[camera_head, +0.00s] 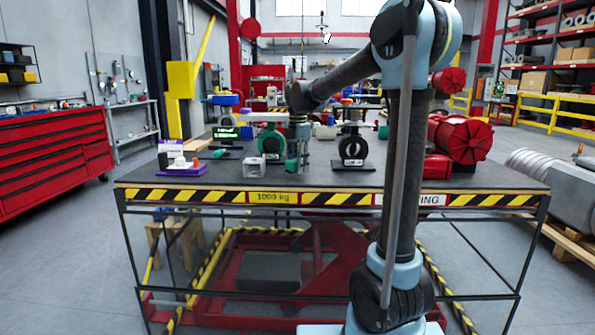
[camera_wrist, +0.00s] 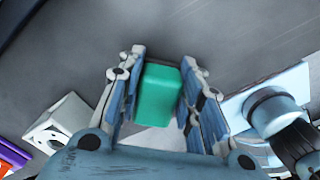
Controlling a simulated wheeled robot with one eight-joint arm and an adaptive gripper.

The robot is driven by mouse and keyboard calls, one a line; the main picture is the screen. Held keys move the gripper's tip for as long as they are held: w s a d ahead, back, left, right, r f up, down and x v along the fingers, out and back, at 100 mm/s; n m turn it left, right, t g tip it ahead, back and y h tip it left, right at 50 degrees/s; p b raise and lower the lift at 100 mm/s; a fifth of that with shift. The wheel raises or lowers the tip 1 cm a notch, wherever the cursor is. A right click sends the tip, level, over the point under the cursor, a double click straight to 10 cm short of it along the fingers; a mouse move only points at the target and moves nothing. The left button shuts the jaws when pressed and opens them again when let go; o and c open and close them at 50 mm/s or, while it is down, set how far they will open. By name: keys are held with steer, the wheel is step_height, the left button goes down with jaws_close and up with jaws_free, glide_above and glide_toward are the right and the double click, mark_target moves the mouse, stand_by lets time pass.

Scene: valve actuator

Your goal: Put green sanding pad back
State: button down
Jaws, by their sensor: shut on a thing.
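The green sanding pad (camera_wrist: 158,95) is a block with rounded edges. In the wrist view it sits between the two fingers of my gripper (camera_wrist: 162,60), which is shut on it. In the head view my gripper (camera_head: 298,150) points down over the middle of the lift table (camera_head: 225,183), with the green pad (camera_head: 291,166) low at its fingertips. I cannot tell whether the pad touches the tabletop. The pad's underside is hidden. No clear resting place for the pad can be made out.
A purple tray (camera_head: 187,171) with white and orange parts stands at the table's left. A grey cube (camera_head: 254,168) is just left of my gripper. A black ring-shaped valve (camera_head: 352,148) stands to its right, and a red actuator (camera_head: 460,138) further right. The table's front strip is mostly clear.

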steer(key=shift+f, duration=0.85)
steer(key=shift+s+f, duration=0.1)
steer(key=shift+f, duration=0.1)
steer(key=c, duration=1.1)
jaws_free()
